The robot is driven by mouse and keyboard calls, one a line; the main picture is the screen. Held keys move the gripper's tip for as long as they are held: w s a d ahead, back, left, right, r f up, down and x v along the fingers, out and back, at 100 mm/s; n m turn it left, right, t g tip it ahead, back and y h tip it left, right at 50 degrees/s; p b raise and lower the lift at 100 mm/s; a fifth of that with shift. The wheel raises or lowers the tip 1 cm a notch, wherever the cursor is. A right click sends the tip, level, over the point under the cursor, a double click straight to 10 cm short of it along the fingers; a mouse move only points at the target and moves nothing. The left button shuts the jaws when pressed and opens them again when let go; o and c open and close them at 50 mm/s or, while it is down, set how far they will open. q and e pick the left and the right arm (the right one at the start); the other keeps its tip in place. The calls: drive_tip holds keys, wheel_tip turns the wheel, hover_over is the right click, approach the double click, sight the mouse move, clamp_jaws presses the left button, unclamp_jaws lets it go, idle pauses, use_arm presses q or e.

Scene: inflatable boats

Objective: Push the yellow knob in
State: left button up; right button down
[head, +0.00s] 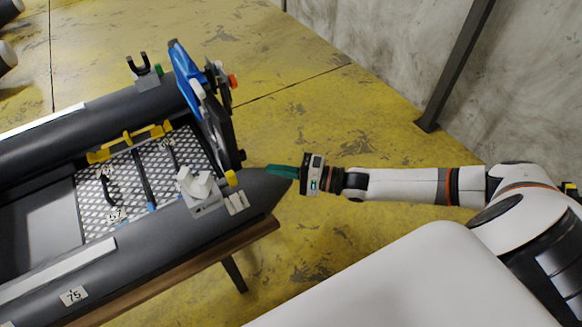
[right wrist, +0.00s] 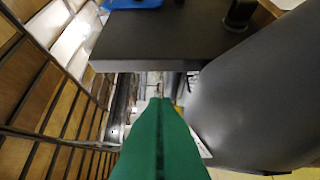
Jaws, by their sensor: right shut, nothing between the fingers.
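The yellow knob (head: 231,178) is a small piece at the stern of the dark grey inflatable boat (head: 160,235), beside the inner side of the near tube. It does not show in the right wrist view. My right gripper (head: 270,171) has green fingers pressed together and empty. It points left toward the knob, a short gap to its right, above or beside the pointed tube end. In the right wrist view the shut fingers (right wrist: 159,105) point ahead beneath a dark grey panel (right wrist: 160,42), with a grey tube (right wrist: 255,95) on the right. My left gripper is not in view.
A blue and white motor-like part (head: 195,85) stands at the stern behind the knob. A white fitting (head: 200,188) sits on the near tube. The boat rests on a wooden stand (head: 190,275). Yellow floor is clear around my right arm; a dark post (head: 455,65) stands by the wall.

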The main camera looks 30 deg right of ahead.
sight(235, 178)
drive_tip(key=x, duration=0.4)
drive_tip(key=shift+w+a+r, duration=0.1)
drive_tip(key=shift+s+a+p, duration=0.15)
drive_tip(key=shift+a+p, duration=0.15)
drive_tip(key=shift+a, duration=0.25)
drive_tip(key=shift+s+a+p, duration=0.15)
drive_tip(key=shift+a+p, duration=0.15)
drive_tip(key=shift+a, duration=0.95)
drive_tip(key=shift+a+p, duration=0.35)
drive_tip(key=shift+a, duration=0.85)
drive_tip(key=shift+s+d, duration=0.1)
drive_tip(key=shift+d, duration=0.05)
